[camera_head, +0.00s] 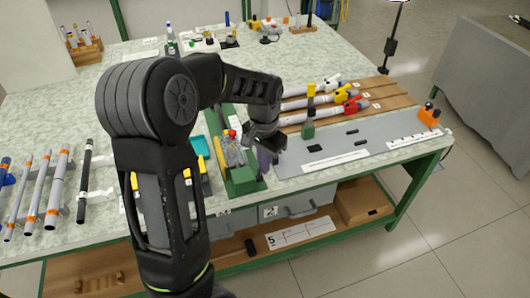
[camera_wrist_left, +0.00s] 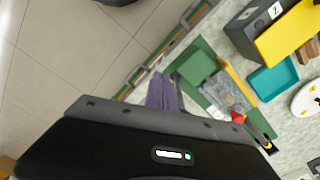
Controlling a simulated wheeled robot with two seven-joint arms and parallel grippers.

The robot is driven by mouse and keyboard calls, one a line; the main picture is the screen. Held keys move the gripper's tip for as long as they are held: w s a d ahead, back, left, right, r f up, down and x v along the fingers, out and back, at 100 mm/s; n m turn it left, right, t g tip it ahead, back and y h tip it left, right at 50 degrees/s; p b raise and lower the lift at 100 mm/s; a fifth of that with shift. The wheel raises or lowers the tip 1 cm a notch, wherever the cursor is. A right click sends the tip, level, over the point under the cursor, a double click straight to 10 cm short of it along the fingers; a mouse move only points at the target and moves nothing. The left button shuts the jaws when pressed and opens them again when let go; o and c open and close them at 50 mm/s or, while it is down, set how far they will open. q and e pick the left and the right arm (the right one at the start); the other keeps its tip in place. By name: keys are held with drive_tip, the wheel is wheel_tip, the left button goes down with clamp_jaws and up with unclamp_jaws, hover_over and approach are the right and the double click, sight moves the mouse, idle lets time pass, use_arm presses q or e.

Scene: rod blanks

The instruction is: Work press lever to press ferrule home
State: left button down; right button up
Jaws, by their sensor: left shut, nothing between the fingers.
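A green press-like fixture (camera_head: 243,181) with a clear-covered middle stands near the front edge of the bench. In the left wrist view the fixture (camera_wrist_left: 197,66) shows its green block and clear section. A red-ended part (camera_head: 232,134), possibly the lever, rises at its far side; it also shows in the left wrist view (camera_wrist_left: 238,117). My left gripper (camera_head: 265,162) is shut and empty, just right of the green block. Its purple-grey fingers also show in the left wrist view (camera_wrist_left: 163,92). I cannot make out the ferrule. My right gripper is out of view.
Several rods with coloured clamps (camera_head: 330,102) lie on wooden racks to the right. A grey mat (camera_head: 375,140) holds small black pieces. A teal tray (camera_wrist_left: 272,80) sits beside the fixture.

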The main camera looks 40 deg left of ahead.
use_arm(q)
drive_tip(key=s+d, duration=0.3)
drive_tip(key=d, duration=0.2)
drive_tip(key=shift+s+d, duration=0.15)
drive_tip(key=shift+s, duration=0.2)
wheel_tip(320, 180, up, 8)
drive_tip(key=p, duration=0.6)
idle(0.5)
